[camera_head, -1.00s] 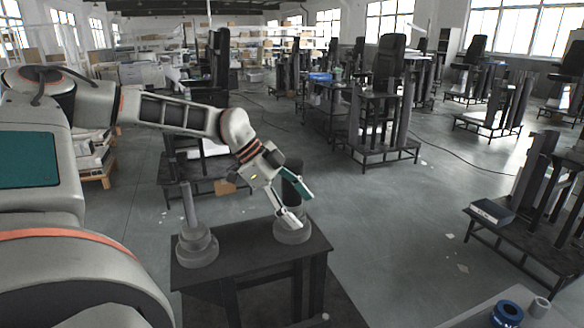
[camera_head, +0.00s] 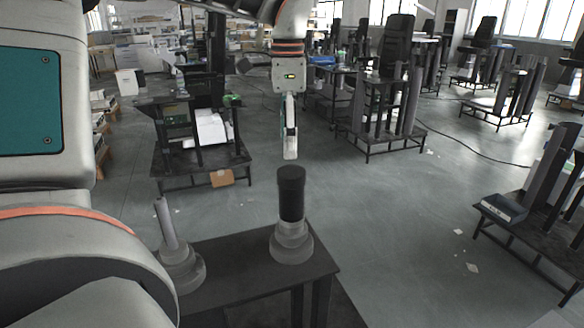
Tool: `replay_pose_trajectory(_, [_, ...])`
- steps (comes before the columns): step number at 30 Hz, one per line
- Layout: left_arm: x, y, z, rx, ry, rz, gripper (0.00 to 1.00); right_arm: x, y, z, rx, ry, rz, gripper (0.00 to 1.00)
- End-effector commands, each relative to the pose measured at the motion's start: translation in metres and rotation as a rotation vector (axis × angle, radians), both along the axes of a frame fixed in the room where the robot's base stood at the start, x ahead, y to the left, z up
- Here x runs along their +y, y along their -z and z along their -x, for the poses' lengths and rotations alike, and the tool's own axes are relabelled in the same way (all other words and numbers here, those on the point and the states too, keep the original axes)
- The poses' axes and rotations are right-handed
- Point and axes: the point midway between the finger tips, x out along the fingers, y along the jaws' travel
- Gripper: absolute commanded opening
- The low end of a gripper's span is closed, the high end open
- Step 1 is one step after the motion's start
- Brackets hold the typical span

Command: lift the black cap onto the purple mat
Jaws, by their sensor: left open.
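The black cap (camera_head: 291,193) is a dark upright cylinder on top of a grey stepped column base (camera_head: 291,242), which stands on the dark table's right part. My left gripper (camera_head: 290,150) hangs with its fingers pointing down, just above the cap in the picture. It is open and seen nearly edge-on, with nothing visible between its fingers. A gap shows between the fingertips and the cap's top. No purple mat is in view. My right gripper is not in view.
A second grey base with a thin post (camera_head: 172,235) stands at the left of the dark table (camera_head: 240,270), partly hidden by my own body. A rack table with a box (camera_head: 502,208) stands at the right. Open floor (camera_head: 400,235) lies between.

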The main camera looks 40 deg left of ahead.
Motion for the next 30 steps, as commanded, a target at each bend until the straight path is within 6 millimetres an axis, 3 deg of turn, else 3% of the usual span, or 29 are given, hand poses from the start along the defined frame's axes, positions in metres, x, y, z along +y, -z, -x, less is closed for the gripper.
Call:
replay_pose_trajectory(11, [-0.001, 0.029, 0.000, 0.004, 0.000, 0.000, 0.65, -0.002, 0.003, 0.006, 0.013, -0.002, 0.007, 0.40])
replay_pose_trajectory(21, [-0.005, 0.072, -0.005, 0.004, 0.000, 0.001, 0.65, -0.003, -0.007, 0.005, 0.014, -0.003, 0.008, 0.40])
replay_pose_trajectory(30, [-0.004, 0.078, -0.005, 0.000, 0.000, -0.001, 0.65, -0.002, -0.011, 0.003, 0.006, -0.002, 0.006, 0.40])
